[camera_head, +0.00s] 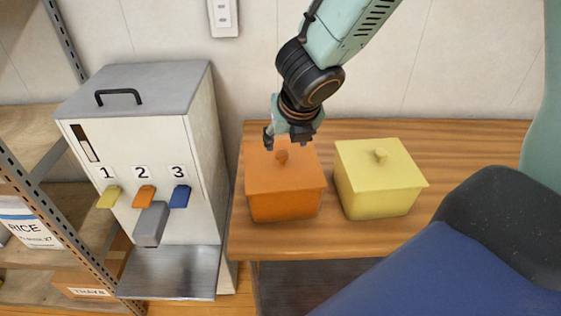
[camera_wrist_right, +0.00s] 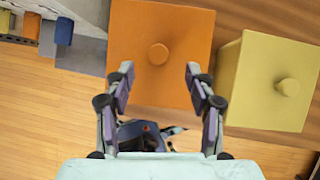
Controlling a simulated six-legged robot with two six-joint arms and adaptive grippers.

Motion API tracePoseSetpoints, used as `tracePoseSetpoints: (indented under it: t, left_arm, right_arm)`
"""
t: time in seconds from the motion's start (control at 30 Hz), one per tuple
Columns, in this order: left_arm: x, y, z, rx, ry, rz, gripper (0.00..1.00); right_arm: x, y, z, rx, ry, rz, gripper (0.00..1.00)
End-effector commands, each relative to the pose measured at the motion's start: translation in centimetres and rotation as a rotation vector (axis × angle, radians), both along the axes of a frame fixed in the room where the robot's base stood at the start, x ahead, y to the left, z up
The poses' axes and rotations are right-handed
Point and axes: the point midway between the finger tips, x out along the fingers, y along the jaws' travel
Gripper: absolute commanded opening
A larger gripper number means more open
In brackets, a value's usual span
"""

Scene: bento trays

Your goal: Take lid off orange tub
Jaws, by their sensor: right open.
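The orange tub (camera_head: 286,205) stands on the wooden table with its orange lid (camera_head: 300,178) on it. The lid has a round knob (camera_head: 282,157) in its middle. My right gripper (camera_head: 287,140) is above the back part of the lid in the head view. In the right wrist view the gripper (camera_wrist_right: 158,72) is open and empty. The lid (camera_wrist_right: 180,25) shows beyond the fingers, and its knob (camera_wrist_right: 158,54) lies in line with the gap between the fingertips. I cannot tell exactly how high the fingers are above the lid. My left gripper is not in view.
A yellow tub (camera_head: 380,200) with a yellow lid (camera_head: 385,165) stands close to the right of the orange tub. A grey rice dispenser (camera_head: 205,140) with numbered levers is at the left of the table (camera_head: 460,150). The table's right part is bare.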

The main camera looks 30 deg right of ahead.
Motion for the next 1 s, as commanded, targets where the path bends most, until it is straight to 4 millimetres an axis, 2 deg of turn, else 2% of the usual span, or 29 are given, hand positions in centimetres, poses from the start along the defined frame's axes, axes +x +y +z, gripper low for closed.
tracePoseSetpoints:
  t: [0.5,0.8,1.0]
  left_arm:
    - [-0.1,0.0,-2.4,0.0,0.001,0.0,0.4]
    - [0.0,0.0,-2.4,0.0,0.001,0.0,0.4]
    - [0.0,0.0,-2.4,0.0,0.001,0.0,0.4]
  right_arm:
    - [2.9,-0.8,-5.8,0.001,0.002,-0.001,0.55]
    - [3.4,-0.9,-6.0,0.001,0.0,0.0,0.55]
    - [3.4,-1.0,-6.0,0.0,0.0,-0.001,0.39]
